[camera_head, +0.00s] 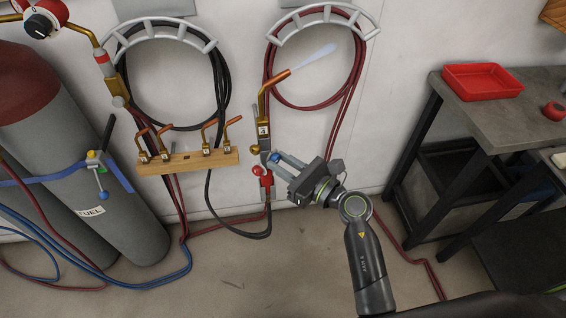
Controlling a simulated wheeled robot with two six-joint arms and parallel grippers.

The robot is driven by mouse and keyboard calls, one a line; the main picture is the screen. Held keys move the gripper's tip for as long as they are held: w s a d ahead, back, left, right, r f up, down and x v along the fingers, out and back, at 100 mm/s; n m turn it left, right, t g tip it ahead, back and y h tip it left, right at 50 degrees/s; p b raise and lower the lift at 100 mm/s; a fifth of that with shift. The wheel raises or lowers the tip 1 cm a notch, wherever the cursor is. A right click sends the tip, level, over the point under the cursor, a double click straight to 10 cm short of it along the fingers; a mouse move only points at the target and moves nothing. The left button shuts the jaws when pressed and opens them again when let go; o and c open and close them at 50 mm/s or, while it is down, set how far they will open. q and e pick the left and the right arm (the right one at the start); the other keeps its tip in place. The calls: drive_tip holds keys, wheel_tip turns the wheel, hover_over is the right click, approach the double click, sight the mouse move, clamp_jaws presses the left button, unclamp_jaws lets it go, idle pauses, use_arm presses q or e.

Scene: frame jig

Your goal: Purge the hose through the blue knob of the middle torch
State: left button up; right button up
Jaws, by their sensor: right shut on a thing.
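The torch (264,133) hangs upright on the wall, with a brass tube bent to the upper right. A pale whitish plume (313,55) extends from its tip. Its blue knob (275,157) shows between the fingers of my right gripper (279,161), which is shut on it from the right. A red knob (257,171) is at the torch's lower end, left of my fingers. A dark hose and a red hose run from its base. My left gripper is not in view.
A wooden rack (186,161) with several brass tips is on the wall to the left. Grey cylinders (75,175) stand farther left. Coiled hoses hang on white wall hangers (163,30). A workbench (500,110) with a red tray (483,82) stands right.

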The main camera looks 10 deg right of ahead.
drive_tip(key=shift+r+m+p, duration=0.2)
drive_tip(key=shift+m+p, duration=0.3)
drive_tip(key=shift+p, duration=0.35)
drive_tip(key=m+p, duration=0.8)
drive_tip(key=p, duration=0.1)
drive_tip(key=shift+r+m+g, duration=0.15)
drive_tip(key=shift+m+g, duration=0.15)
drive_tip(key=shift+g, duration=0.1)
drive_tip(key=shift+f+m+p, duration=0.2)
drive_tip(key=shift+m+p, duration=1.6)
drive_tip(key=shift+m, duration=0.1)
drive_tip(key=o, duration=1)
